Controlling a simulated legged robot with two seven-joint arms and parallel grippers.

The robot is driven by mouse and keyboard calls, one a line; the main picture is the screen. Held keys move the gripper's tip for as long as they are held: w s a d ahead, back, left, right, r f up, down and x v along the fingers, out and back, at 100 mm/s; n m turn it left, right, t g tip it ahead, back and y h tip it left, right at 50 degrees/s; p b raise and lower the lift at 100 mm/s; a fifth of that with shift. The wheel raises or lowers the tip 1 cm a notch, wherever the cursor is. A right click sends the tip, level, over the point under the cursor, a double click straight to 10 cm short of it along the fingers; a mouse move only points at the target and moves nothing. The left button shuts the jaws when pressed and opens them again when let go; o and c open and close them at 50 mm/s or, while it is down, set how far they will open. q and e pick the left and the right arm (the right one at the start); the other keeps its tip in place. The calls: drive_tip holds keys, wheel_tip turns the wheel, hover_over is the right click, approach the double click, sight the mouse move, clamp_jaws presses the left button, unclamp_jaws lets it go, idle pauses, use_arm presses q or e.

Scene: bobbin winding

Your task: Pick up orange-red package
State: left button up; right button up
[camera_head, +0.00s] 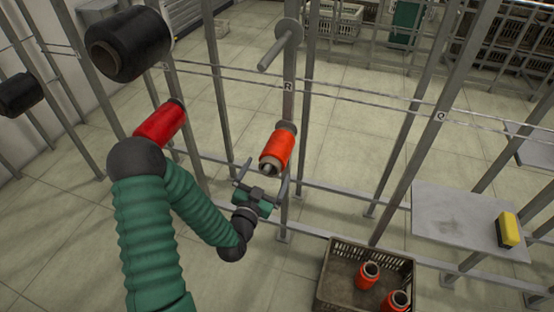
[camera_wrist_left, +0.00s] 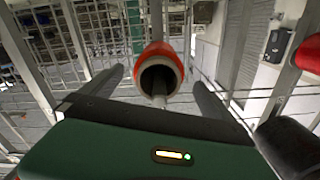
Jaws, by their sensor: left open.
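An orange-red package (camera_head: 277,147) sits on a peg of the metal rack, in the middle of the head view. In the left wrist view the package (camera_wrist_left: 159,64) shows its hollow end toward me, with the peg inside it. My left gripper (camera_head: 262,178) is open, just below and in front of the package in the head view. Its two fingers (camera_wrist_left: 158,90) stand apart on either side of the package in the left wrist view, and it does not appear to touch them. My right gripper is not in view.
A crate (camera_head: 326,284) with orange-red packages stands at the bottom right. A grey shelf (camera_head: 455,215) holds a yellow object (camera_head: 508,230). A red package (camera_head: 160,124) and black packages (camera_head: 128,45) hang at left. An empty peg (camera_head: 277,50) is above. Rack posts stand close to my gripper.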

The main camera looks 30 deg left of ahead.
sight(274, 159)
use_arm(q)
drive_tip(key=b+x, duration=0.1)
drive_tip(key=x, duration=0.5)
drive_tip(key=shift+w+d, duration=0.15)
drive_tip(key=shift+w, duration=0.1)
drive_tip(key=c, duration=1.6)
